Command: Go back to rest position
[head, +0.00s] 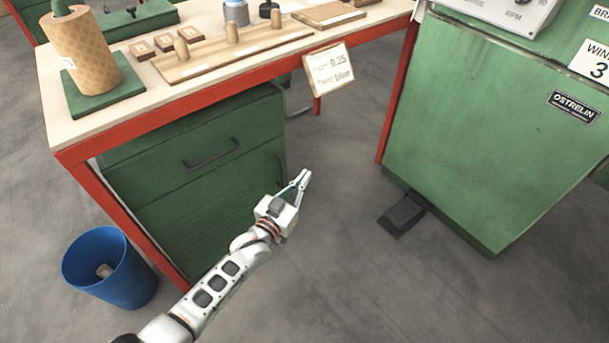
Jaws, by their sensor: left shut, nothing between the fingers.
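My left gripper (304,177) is shut and empty. It hangs over the open floor in front of the green drawer cabinet (190,165), below the level of the bench top. My left arm comes in from the lower left and reaches up toward the middle of the view. My right gripper and arm are out of view.
A workbench (52,108) with a red frame carries a brown paper roll (82,50) and a wooden board with pegs (205,67). A blue bin (108,270) stands at lower left. A green machine (490,130) and a black pedal (402,214) are at right. Floor between is clear.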

